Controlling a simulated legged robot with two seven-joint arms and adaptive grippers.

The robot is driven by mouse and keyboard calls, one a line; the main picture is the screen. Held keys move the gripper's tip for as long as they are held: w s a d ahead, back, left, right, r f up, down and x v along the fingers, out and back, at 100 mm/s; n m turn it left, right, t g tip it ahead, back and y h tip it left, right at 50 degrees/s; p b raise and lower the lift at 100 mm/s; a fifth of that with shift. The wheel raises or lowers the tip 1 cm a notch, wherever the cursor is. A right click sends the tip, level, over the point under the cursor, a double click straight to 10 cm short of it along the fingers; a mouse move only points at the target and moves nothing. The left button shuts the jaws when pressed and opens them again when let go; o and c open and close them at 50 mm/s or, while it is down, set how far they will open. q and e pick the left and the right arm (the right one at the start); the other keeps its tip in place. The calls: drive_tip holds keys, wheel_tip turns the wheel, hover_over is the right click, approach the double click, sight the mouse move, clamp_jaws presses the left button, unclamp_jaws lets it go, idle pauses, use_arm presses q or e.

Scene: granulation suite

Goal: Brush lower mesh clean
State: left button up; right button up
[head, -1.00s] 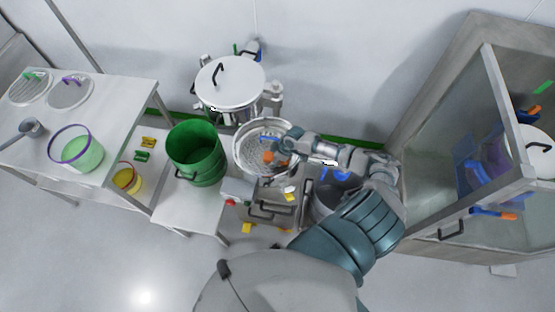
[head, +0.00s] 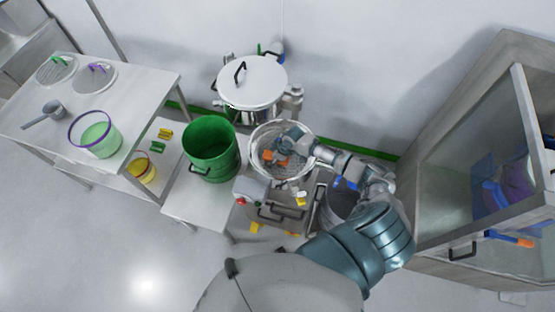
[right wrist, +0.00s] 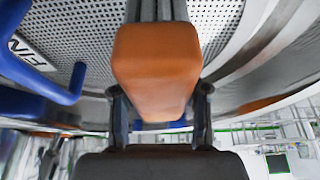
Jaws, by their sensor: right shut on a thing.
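A round metal sieve pan (head: 254,142) with a mesh floor stands in the middle of the head view. My right gripper (head: 284,153) is inside its rim, over the mesh. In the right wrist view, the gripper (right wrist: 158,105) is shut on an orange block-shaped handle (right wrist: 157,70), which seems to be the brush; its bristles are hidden. The perforated mesh (right wrist: 85,30) lies close behind it, with a partly cut-off label (right wrist: 30,52) and a blue handle (right wrist: 40,90) at left. Contact between brush and mesh cannot be told. My left gripper is not in view.
A green bucket (head: 210,150) stands left of the pan, and a lidded steel vessel (head: 253,85) behind it. A table (head: 60,128) at left holds round screens, a scoop and a purple-rimmed tub (head: 95,135). A glass-fronted cabinet (head: 470,150) stands at right.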

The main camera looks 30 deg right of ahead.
sight(291, 163)
drive_tip(key=shift+w+a, duration=0.65)
drive_tip(key=shift+w, duration=0.2)
drive_tip(key=shift+w+d+b, duration=0.4)
drive_tip(key=shift+d+b, duration=0.15)
drive_tip(key=shift+d, duration=0.1)
drive_tip(key=shift+s+d+p, duration=0.55)
drive_tip(key=shift+s+p, duration=0.05)
drive_tip(key=shift+s, duration=0.15)
drive_tip(key=shift+s+d+f+p, duration=0.25)
drive_tip(key=shift+s+d+p, duration=0.15)
drive_tip(key=shift+s+d, duration=0.3)
drive_tip(key=shift+s+d+p, duration=0.25)
drive_tip(key=shift+s+p, duration=0.15)
drive_tip(key=shift+s, duration=0.2)
drive_tip(key=shift+s+d+r+p, duration=0.2)
drive_tip(key=shift+s+d+p, duration=1.05)
drive_tip(key=shift+s+d, duration=0.75)
drive_tip(key=shift+a, duration=0.1)
drive_tip(key=shift+w, duration=0.1)
